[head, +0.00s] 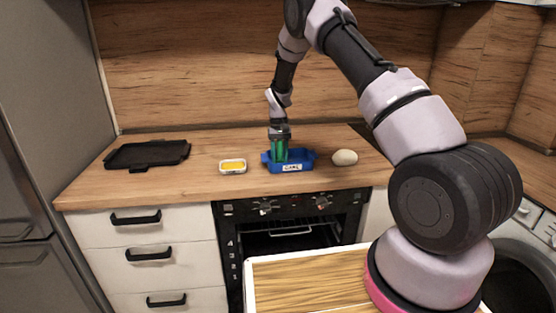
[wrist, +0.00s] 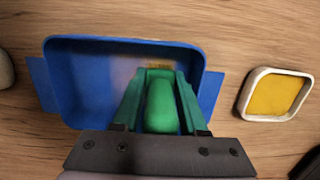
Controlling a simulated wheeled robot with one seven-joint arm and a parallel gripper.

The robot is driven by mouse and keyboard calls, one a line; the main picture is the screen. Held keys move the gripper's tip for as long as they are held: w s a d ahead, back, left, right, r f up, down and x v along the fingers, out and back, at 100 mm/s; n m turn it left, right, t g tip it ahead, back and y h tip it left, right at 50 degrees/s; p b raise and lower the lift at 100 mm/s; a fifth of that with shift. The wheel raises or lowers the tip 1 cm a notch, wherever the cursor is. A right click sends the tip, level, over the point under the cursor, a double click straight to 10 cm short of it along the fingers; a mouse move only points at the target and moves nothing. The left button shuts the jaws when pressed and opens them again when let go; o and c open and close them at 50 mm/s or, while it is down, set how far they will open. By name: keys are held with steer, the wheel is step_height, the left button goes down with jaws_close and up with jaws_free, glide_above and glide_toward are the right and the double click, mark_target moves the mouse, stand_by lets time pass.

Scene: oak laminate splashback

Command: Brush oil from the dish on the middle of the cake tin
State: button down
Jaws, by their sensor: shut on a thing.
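The blue cake tin (head: 306,158), with a white label on its front, stands on the counter; it also fills much of the wrist view (wrist: 75,80). The small white dish (head: 233,171) of yellow oil (head: 233,165) is left of the tin; in the wrist view the dish (wrist: 243,100) is on the right. My gripper (head: 279,150) is shut on a green brush (wrist: 162,105) and is over the tin. A small tan patch by the brush's far end may be its bristles. I cannot tell whether it touches the tin's floor.
A black tray (head: 147,154) lies on the left of the counter. A pale egg-shaped thing (head: 345,157) lies just right of the tin. The wooden splashback (head: 200,70) rises behind. The counter between the tray and the dish is clear.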

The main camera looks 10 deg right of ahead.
steer(key=shift+d, duration=0.15)
steer(key=shift+d, duration=0.9)
steer(key=shift+d, duration=0.1)
steer(key=shift+d, duration=0.85)
steer(key=shift+d, duration=0.15)
steer(key=shift+d, duration=0.8)
steer(key=shift+d, duration=0.1)
steer(key=shift+d, duration=0.9)
steer(key=shift+d, duration=0.1)
